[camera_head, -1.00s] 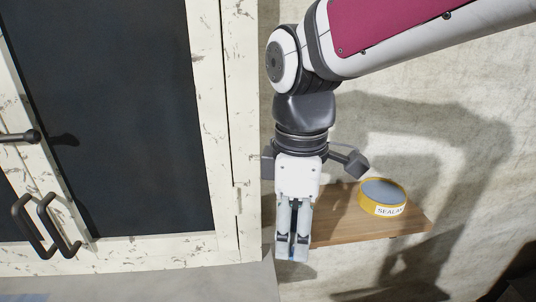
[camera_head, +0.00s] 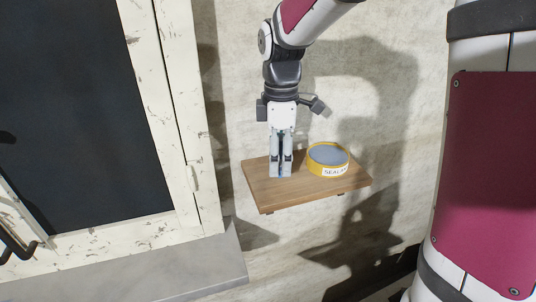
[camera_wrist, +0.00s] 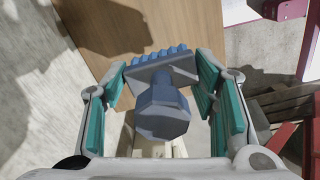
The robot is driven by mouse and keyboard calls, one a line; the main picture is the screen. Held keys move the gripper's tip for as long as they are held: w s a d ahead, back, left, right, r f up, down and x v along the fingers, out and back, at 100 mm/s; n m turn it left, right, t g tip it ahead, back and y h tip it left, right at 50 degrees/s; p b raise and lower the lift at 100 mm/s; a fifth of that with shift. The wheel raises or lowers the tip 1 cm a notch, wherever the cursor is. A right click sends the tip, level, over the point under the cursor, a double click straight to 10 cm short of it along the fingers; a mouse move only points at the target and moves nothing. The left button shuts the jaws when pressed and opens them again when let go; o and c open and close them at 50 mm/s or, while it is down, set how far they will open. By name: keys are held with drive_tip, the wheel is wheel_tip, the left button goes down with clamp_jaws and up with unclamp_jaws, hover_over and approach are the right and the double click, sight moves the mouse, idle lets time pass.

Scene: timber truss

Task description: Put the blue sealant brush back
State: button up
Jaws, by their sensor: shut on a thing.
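The blue sealant brush (camera_wrist: 163,104) shows in the wrist view between the teal-padded fingers, its row of blue bristles pointing to the top of the picture. My gripper (camera_head: 280,175) is shut on it. In the head view the fingers point down over the left part of a small wooden wall shelf (camera_head: 290,195), and they hide the brush. I cannot tell whether the brush touches the shelf. A yellow sealant tin (camera_head: 328,160) with a grey top stands on the shelf just right of my gripper.
A worn white door frame (camera_head: 180,130) with a dark panel stands left of the shelf. A grey ledge (camera_head: 190,275) lies below it. The shelf's front left part is bare. The wrist view shows red bars (camera_wrist: 310,115) at the right.

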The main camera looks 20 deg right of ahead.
drive_tip(key=shift+f, duration=1.1)
drive_tip(key=shift+s, duration=0.1)
drive_tip(key=o, duration=1.2)
drive_tip(key=shift+f, duration=0.15)
